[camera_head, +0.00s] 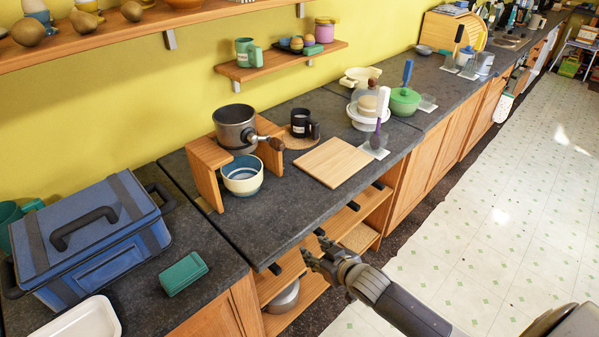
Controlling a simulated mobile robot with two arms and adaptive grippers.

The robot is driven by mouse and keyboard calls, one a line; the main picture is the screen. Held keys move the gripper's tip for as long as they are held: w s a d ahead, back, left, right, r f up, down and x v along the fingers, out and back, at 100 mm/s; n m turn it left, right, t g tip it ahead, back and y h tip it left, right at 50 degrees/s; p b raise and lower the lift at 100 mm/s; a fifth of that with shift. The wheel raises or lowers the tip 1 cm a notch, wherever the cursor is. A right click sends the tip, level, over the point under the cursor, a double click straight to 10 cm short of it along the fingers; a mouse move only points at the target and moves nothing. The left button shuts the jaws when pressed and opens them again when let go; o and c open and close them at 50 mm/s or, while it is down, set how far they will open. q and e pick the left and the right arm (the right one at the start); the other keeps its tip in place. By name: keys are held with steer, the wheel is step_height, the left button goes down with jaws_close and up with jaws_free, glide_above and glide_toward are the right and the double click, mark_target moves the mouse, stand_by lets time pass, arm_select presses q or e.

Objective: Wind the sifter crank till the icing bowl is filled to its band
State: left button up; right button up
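The grey metal sifter (235,124) sits in a wooden stand (207,170) on the dark counter. Its crank (268,141) sticks out on the right side and ends in a dark knob. The icing bowl (243,182), cream with a blue-green band, stands upright under the sifter. Its inside is partly hidden by the sifter, and I cannot tell the level in it. My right gripper (312,248) is open and empty at the counter's front edge, apart from the crank and to its lower right. My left gripper is out of view.
A wooden board (332,162) lies right of the bowl, with a dark mug (301,124) behind it. A blue box (92,236) and a green block (183,273) are at the left. The counter before the bowl is clear. Shelves (279,63) hang above.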

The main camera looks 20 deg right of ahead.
step_height(320, 180, up, 6)
steer(key=w+t, duration=0.1)
steer(key=w, duration=0.1)
steer(key=n+t+y, duration=0.2)
steer(key=t+y, duration=0.2)
steer(key=y, duration=0.1)
glide_toward(283, 147)
steer(key=shift+b+x, duration=1)
steer(key=shift+x, duration=3.55)
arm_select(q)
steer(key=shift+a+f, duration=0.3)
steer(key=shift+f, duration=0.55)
arm_select(e)
steer(key=shift+f, duration=0.1)
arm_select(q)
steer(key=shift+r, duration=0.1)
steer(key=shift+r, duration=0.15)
arm_select(e)
steer(key=shift+w+a, duration=0.1)
